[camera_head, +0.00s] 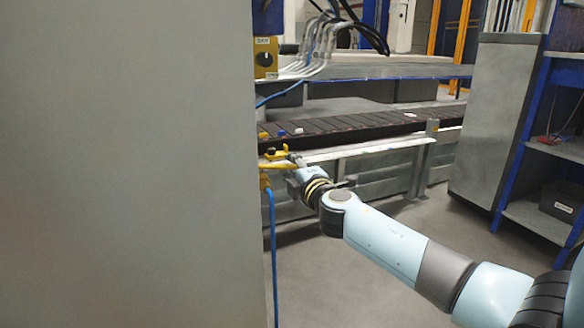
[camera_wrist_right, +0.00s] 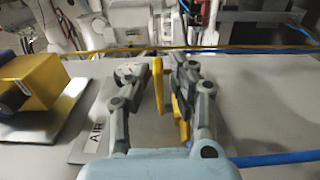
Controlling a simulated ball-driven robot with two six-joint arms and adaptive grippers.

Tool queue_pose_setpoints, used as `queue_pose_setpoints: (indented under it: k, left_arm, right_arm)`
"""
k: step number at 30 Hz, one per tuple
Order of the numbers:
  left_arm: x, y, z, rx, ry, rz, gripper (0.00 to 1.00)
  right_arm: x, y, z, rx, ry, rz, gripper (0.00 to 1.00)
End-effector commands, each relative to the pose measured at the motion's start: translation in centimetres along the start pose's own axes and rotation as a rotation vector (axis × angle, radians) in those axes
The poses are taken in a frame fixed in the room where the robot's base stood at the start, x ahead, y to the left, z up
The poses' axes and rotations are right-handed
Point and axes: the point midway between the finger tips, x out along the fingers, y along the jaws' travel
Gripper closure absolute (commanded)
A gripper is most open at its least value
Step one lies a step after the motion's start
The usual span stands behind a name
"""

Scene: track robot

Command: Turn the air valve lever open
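The yellow air valve lever (camera_head: 276,153) sticks out past the right edge of the large grey panel in the head view. In the right wrist view the yellow lever (camera_wrist_right: 158,90) stands between the fingers of my right gripper (camera_wrist_right: 161,72). The fingers are apart, with a gap on the left of the lever. Another yellow part (camera_wrist_right: 181,112) lies close along the right finger; I cannot tell whether they touch. In the head view my right gripper (camera_head: 291,166) is at the valve, small and partly overlapping it. My left gripper is not in view.
A plate marked AIR (camera_wrist_right: 95,138) and a yellow box (camera_wrist_right: 28,82) are left of the fingers. A blue hose (camera_head: 272,240) hangs below the valve. The grey panel (camera_head: 130,160) fills the left side. A conveyor (camera_head: 350,126) runs behind; open floor lies right.

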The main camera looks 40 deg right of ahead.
Motion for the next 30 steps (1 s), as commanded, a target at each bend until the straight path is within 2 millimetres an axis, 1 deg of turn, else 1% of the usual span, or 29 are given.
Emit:
queue_pose_setpoints:
  k: [1,4,5,20,23,25,26,27,30]
  left_arm:
    - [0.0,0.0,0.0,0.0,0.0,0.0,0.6]
    - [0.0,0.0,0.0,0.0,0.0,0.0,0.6]
    - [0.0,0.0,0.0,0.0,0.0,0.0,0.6]
    - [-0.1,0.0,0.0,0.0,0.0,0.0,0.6]
    - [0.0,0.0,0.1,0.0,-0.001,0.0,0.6]
    - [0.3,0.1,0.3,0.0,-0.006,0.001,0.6]
    - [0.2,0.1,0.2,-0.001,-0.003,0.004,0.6]
    - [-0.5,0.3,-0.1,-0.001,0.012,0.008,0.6]
    - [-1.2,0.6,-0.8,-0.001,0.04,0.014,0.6]
  right_arm:
    - [0.0,0.0,0.0,0.0,0.0,0.0,0.86]
    - [0.0,0.0,0.0,0.0,0.0,0.0,0.99]
    - [0.0,0.0,0.0,0.0,0.0,0.0,1.0]
    - [-0.1,0.0,-0.2,0.004,-0.018,0.002,1.0]
    - [-0.7,0.0,-0.6,0.01,-0.097,0.003,1.0]
    - [-1.2,-0.2,-0.9,0.011,-0.175,0.001,1.0]
    - [-1.4,-0.2,-1.1,0.012,-0.21,0.001,1.0]
    - [-1.6,-0.3,-1.2,0.011,-0.253,0.0,1.0]
    - [-2.1,-0.4,-1.6,0.007,-0.341,-0.001,1.0]
